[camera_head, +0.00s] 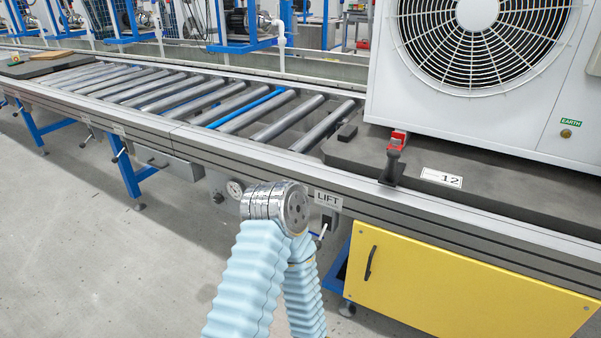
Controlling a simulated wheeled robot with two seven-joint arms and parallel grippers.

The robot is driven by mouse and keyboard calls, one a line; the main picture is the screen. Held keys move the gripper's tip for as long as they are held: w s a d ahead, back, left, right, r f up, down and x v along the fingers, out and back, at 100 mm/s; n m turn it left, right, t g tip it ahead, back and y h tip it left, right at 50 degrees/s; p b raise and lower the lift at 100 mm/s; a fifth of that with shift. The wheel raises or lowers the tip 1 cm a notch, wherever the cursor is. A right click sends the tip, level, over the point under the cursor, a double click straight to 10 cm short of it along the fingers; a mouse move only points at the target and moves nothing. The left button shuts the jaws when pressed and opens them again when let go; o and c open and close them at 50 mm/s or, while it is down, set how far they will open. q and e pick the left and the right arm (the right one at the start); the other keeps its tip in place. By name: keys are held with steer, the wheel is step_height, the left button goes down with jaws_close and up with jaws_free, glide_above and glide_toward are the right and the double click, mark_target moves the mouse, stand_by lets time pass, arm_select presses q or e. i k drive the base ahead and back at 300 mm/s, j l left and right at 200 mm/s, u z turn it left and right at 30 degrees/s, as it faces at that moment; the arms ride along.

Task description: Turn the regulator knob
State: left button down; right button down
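A small dark knob (218,197) sits on the conveyor's front side, just left of a round white-faced pressure gauge (235,189). It looks like the regulator knob, but it is too small to tell its setting. A chrome joint of my arm (275,205), with light blue ribbed sleeves below it, stands just right of the gauge and covers part of the panel there. Neither of my grippers shows, and nothing visible touches the knob.
A roller conveyor (150,122) runs across the view. A white fan unit (470,60) stands on a dark board at right, near a red-topped black clamp (394,158). A LIFT label (328,199) and yellow cabinet (450,285) are right of my arm. The left floor is clear.

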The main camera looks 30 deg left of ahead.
mark_target(219, 198)
steer(key=j+u, duration=0.1)
steer(key=u, duration=1.45)
